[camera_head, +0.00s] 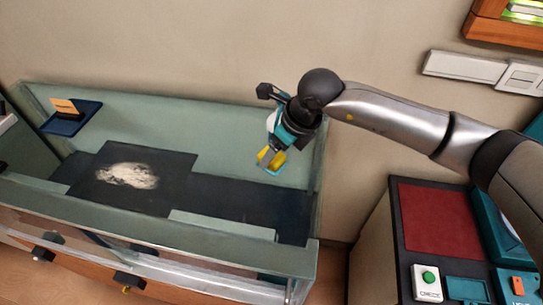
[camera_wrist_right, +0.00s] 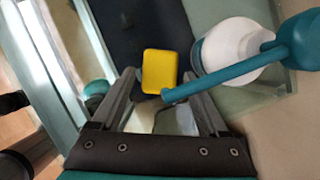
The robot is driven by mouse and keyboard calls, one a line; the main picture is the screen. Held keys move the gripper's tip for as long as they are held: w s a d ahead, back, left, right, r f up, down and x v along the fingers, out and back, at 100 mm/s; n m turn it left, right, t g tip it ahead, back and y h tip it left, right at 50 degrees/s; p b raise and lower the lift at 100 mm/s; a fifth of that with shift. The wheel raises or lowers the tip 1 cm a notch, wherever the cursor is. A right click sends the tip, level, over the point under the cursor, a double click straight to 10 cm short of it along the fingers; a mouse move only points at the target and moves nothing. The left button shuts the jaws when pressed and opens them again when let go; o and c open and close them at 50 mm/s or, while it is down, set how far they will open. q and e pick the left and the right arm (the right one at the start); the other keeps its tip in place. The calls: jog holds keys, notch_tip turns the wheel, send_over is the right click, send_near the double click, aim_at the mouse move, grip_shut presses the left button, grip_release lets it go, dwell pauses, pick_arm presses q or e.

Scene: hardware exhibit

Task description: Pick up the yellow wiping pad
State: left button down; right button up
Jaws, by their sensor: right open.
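The yellow wiping pad (camera_wrist_right: 160,70) shows in the right wrist view as a rounded block just beyond and between my fingertips. In the head view the yellow pad (camera_head: 266,156) is partly hidden near the right end of the green trough. My right gripper (camera_wrist_right: 160,82) is open, with one finger to each side of the pad's near end; I cannot tell whether either finger touches it. In the head view my right gripper (camera_head: 272,163) points down into the trough. My left gripper is not in view.
A white and teal bottle-like thing (camera_wrist_right: 228,45) stands close right of the pad, its teal rod reaching beside my right finger. The green trough (camera_head: 230,118) has raised walls.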

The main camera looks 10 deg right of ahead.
jog(key=shift+x, duration=0.95)
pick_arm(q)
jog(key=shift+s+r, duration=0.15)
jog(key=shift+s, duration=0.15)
pick_arm(e)
jog(key=shift+f, duration=0.15)
jog(key=c, duration=1.1)
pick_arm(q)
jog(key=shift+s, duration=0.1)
